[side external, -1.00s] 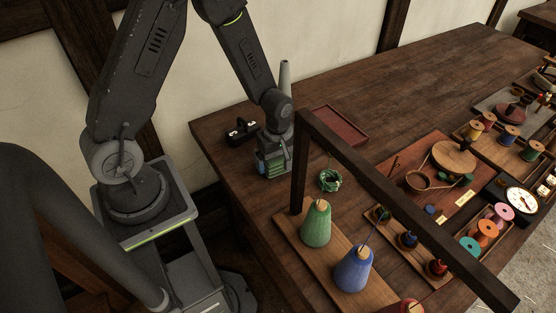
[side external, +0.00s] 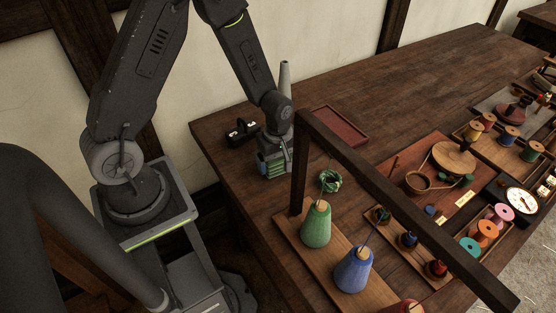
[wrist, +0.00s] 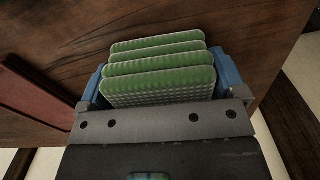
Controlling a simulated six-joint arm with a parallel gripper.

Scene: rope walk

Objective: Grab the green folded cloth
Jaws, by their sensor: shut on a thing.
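The green folded cloth (wrist: 160,72) shows in the wrist view as several stacked green layers with pale edges. It sits between the two blue fingers of my gripper (wrist: 160,84), with one finger at each side. In the side external view the cloth (side external: 273,168) is a small green patch at my gripper (side external: 274,166), low over the near left part of the table. My gripper is shut on the cloth. Whether the cloth touches the tabletop is hard to tell.
A dark red tray (side external: 338,126) lies right of my gripper, and a small black object (side external: 241,131) lies left. A dark wooden frame (side external: 390,190) stands over green (side external: 316,226) and blue (side external: 353,270) cones. A green coil (side external: 330,181) lies nearby.

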